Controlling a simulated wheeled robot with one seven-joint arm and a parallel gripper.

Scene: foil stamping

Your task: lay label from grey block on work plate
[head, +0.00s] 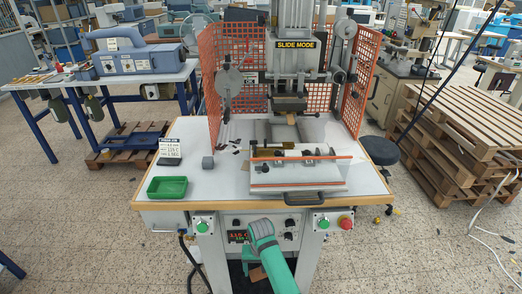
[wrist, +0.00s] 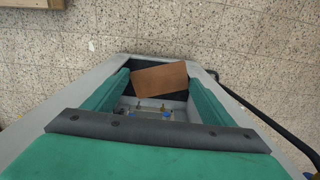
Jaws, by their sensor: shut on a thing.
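My gripper (wrist: 158,84) shows in the wrist view with green fingers on both sides of a flat brown label (wrist: 160,77). It is shut on this label, which is slightly tilted in the picture. In the head view my green arm is low in front of the machine table, and a brown patch (head: 258,273) beside it may be the label. The small grey block (head: 208,162) stands on the table's left part, with no label visible on it. The pale work plate (head: 290,178) lies at the table's front, below the press, well above and apart from my gripper.
A green tray (head: 167,187) and a small display sign (head: 170,150) stand at the table's left. Orange mesh guards (head: 222,80) flank the press head (head: 290,85). A dark handle (head: 303,198) and buttons line the front edge. Pallets (head: 460,140) stand at right.

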